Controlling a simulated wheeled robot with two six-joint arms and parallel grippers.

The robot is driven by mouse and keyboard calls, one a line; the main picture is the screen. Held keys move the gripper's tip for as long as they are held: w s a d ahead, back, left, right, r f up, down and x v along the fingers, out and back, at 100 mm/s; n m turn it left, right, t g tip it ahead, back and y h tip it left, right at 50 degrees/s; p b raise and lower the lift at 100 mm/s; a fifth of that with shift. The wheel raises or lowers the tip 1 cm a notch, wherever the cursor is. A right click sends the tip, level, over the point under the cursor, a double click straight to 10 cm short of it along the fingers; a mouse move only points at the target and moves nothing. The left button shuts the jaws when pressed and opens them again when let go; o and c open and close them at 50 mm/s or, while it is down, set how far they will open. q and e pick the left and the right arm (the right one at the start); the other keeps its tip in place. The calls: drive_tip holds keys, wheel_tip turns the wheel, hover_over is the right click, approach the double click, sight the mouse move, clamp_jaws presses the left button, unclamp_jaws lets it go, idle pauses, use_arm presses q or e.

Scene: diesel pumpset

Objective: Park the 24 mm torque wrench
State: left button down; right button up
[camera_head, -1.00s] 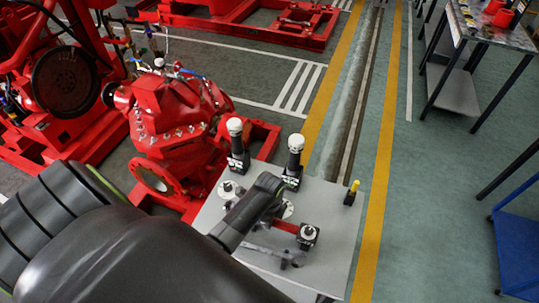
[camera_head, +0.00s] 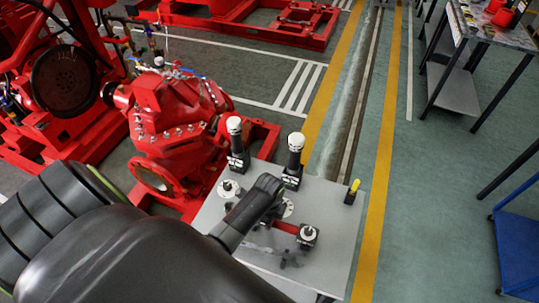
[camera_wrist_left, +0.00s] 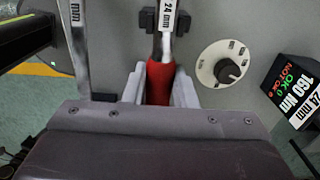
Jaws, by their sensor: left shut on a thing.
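The 24 mm torque wrench (camera_wrist_left: 168,18) has a steel shaft with a white "24 mm" label and a red grip (camera_wrist_left: 160,80). My left gripper (camera_wrist_left: 160,88) is shut around the red grip. The labelled shaft lies between two dark holder prongs (camera_wrist_left: 183,22); I cannot tell whether it is seated in them. In the head view my left arm hides the gripper and most of the wrench; a red piece (camera_head: 285,227) shows beside the wrist. My right gripper is not in view.
A second wrench (camera_wrist_left: 75,40) with an "mm" label lies to the left in the wrist view. A white dial (camera_wrist_left: 222,63) and a black "160 Nm, 24 mm" block (camera_wrist_left: 293,88) are to the right. Two white-topped posts (camera_head: 296,150) stand on the grey table (camera_head: 330,215).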

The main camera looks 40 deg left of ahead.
use_arm(q)
drive_tip(key=shift+f, duration=0.35)
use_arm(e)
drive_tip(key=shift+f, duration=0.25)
use_arm(q)
drive_tip(key=c, duration=1.1)
unclamp_jaws()
